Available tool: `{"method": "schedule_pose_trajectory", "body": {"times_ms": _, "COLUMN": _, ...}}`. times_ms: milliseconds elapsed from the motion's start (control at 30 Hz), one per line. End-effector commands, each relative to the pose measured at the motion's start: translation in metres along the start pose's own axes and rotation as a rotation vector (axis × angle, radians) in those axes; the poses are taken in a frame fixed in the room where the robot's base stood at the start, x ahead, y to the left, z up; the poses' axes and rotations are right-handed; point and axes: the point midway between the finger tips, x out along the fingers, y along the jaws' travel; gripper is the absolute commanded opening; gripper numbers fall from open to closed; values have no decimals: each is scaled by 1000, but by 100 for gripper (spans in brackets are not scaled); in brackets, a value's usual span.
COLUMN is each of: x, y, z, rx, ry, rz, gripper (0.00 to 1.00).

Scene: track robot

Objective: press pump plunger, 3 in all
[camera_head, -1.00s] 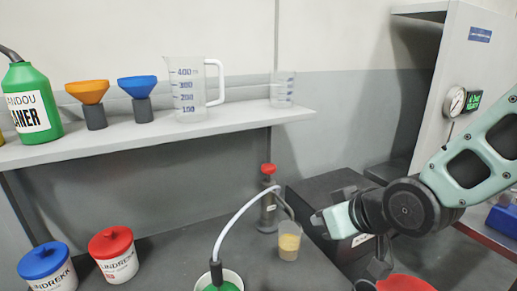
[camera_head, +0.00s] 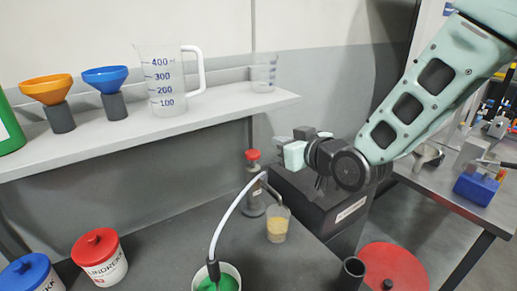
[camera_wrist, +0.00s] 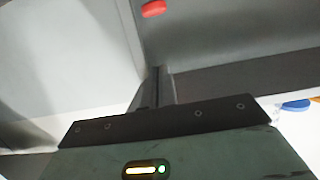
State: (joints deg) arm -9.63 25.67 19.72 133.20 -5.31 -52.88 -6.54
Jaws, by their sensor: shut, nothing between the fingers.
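The pump (camera_head: 254,195) is a dark upright cylinder on the dark bench, with a red plunger knob (camera_head: 253,155) on top. The red knob also shows at the top of the wrist view (camera_wrist: 153,9). A pale hose (camera_head: 228,218) arches from a white pot of green liquid (camera_head: 229,272) to the pump. A clear cup of tan liquid (camera_head: 277,229) stands at the pump's right. My gripper (camera_head: 279,140) is up and to the right of the knob, apart from it. Its shut, empty fingers show in the wrist view (camera_wrist: 157,82).
A shelf (camera_head: 150,131) above the bench holds a measuring jug (camera_head: 166,80), a small beaker (camera_head: 264,72) and two funnels. A black box (camera_head: 318,195) stands right of the pump. Red-lidded (camera_head: 103,262) and blue-lidded (camera_head: 28,275) tubs sit at left.

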Motion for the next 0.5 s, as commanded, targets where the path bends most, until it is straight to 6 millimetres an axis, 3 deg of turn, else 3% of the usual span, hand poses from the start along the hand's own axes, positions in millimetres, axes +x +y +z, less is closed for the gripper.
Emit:
{"method": "schedule_pose_trajectory", "body": {"times_ms": 167, "x": 22, "y": 0, "z": -1, "rx": 2, "ry": -3, "rz": 0, "gripper": 0}}
{"method": "schedule_pose_trajectory", "body": {"times_ms": 500, "x": 85, "y": 0, "z": -2, "rx": 2, "ry": -3, "rz": 0, "gripper": 0}}
